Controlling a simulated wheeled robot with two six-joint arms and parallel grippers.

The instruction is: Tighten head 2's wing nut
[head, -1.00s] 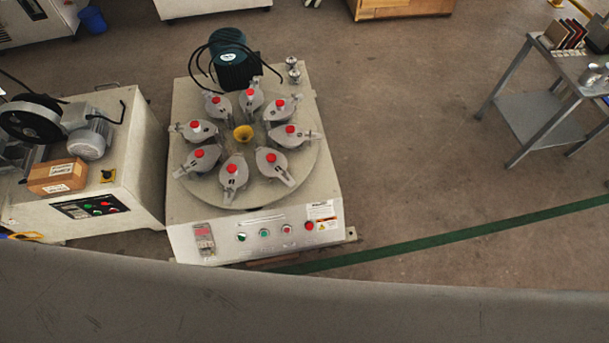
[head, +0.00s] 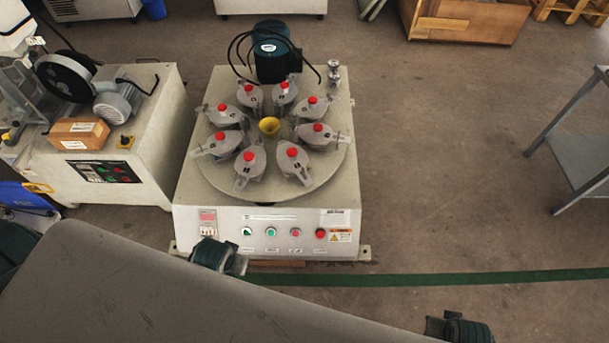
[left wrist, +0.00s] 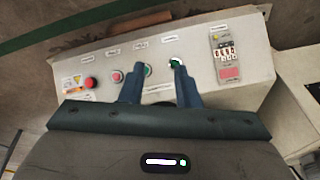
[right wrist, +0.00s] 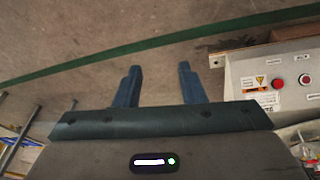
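A round turntable (head: 272,196) on a white machine carries several grey heads with red caps, in a ring around a yellow cup (head: 269,126). Grey wing-like arms stick out from the heads, such as the front-left head (head: 250,163). No head numbers are readable, so I cannot tell which is head 2. My left gripper (left wrist: 158,72) is open and empty in front of the machine's button panel (left wrist: 150,65). My right gripper (right wrist: 160,72) is open and empty over the floor, with the machine's corner (right wrist: 285,85) to its right. Both are away from the heads.
A dark motor (head: 272,52) with cables stands behind the turntable. A grey metal table (head: 582,160) is at far right. Floor (head: 450,170) between is clear.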

